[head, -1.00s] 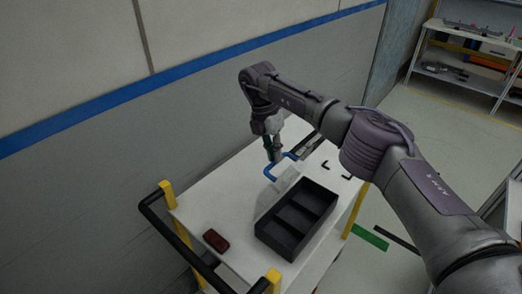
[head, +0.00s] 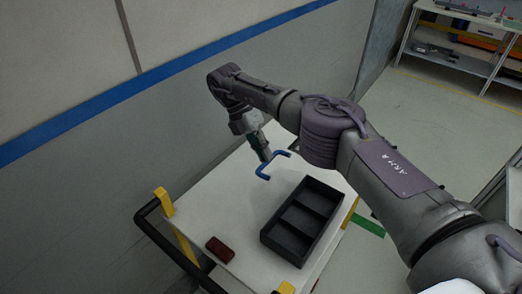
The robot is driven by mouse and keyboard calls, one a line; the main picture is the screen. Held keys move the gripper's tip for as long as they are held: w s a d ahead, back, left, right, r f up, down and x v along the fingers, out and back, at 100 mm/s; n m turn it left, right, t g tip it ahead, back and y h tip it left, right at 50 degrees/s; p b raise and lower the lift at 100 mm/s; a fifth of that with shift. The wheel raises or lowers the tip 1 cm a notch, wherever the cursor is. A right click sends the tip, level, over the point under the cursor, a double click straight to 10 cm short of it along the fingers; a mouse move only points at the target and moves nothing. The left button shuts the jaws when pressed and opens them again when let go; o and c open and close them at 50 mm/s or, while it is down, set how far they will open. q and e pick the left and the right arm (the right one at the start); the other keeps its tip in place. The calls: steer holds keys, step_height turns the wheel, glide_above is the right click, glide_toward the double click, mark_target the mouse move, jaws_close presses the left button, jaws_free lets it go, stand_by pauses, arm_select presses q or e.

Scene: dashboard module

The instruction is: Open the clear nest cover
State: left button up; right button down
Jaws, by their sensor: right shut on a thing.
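A black open tray (head: 303,222) with three compartments sits on the white cart top. A blue U-shaped handle (head: 263,171) is just behind and left of it. My right gripper (head: 264,155) reaches down from above and is shut on the handle. The clear cover is too faint to make out now, so I cannot tell its angle. My left gripper is not in view.
A dark red block (head: 220,249) lies on the cart top (head: 195,215) near its front left. Yellow posts and a black push bar (head: 171,242) edge the cart's left side. A wall stands behind. A shelf (head: 455,56) is far right.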

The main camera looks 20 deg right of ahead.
steer(key=shift+x, duration=0.95)
steer(key=c, duration=1.2)
jaws_free()
steer(key=shift+s+d, duration=0.1)
steer(key=shift+d, duration=0.2)
step_height(320, 180, up, 10)
steer(key=shift+r, duration=0.1)
steer(key=shift+a, duration=0.1)
